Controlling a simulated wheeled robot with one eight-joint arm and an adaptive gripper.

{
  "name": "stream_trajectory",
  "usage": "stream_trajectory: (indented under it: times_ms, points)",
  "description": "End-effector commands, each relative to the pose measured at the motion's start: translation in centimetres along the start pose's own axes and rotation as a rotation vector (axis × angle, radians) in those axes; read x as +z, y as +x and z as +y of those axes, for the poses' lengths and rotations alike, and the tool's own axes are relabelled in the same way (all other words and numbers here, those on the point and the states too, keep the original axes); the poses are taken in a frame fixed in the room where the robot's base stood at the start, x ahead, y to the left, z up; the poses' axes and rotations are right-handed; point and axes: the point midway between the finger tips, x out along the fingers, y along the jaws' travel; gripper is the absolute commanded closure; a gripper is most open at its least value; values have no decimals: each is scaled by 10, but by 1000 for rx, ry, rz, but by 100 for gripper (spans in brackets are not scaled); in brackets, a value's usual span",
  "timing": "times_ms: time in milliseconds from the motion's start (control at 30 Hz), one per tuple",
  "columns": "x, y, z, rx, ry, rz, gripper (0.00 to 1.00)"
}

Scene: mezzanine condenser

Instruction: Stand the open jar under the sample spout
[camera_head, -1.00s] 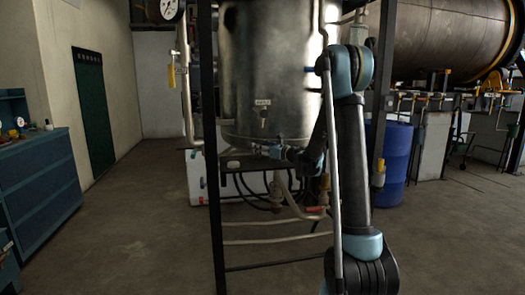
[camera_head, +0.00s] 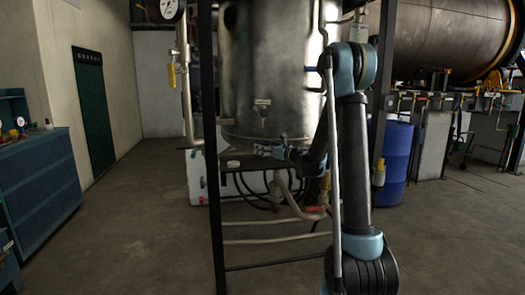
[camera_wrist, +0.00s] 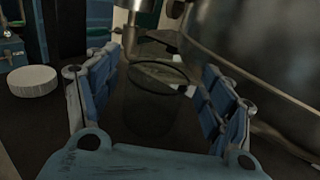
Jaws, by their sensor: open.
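The open jar (camera_wrist: 150,105) is clear, dark glass with a round rim and stands between my fingers in the wrist view. My gripper (camera_wrist: 155,95) is open, one blue finger on each side of the jar; I cannot tell whether either touches it. In the head view my gripper (camera_head: 262,151) is low in front of the tank, and I cannot make out the jar there. The sample spout (camera_wrist: 137,35) comes down just beyond the jar's rim in the wrist view; whether it is over the mouth is unclear.
A white round lid (camera_wrist: 33,81) lies on the dark shelf left of my gripper. The steel tank (camera_wrist: 255,45) curves close on the right. In the head view a dark frame post (camera_head: 210,150) stands left of my gripper, and a blue drum (camera_head: 396,165) stands right.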

Motion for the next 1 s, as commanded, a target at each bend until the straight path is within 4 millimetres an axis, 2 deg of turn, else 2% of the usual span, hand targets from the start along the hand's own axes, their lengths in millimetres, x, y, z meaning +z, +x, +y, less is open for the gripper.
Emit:
stream_trajectory:
  times_ms: [200, 433, 600, 800, 1000]
  points:
    - [0, -44, -1, -4, 0, 0, 26]
    - [0, -83, 0, -2, 0, 0, 26]
    - [0, -98, 0, -1, 0, 0, 26]
    - [0, -103, 1, 1, -6, 3, 26]
    - [1, -116, 23, 34, -151, 71, 26]
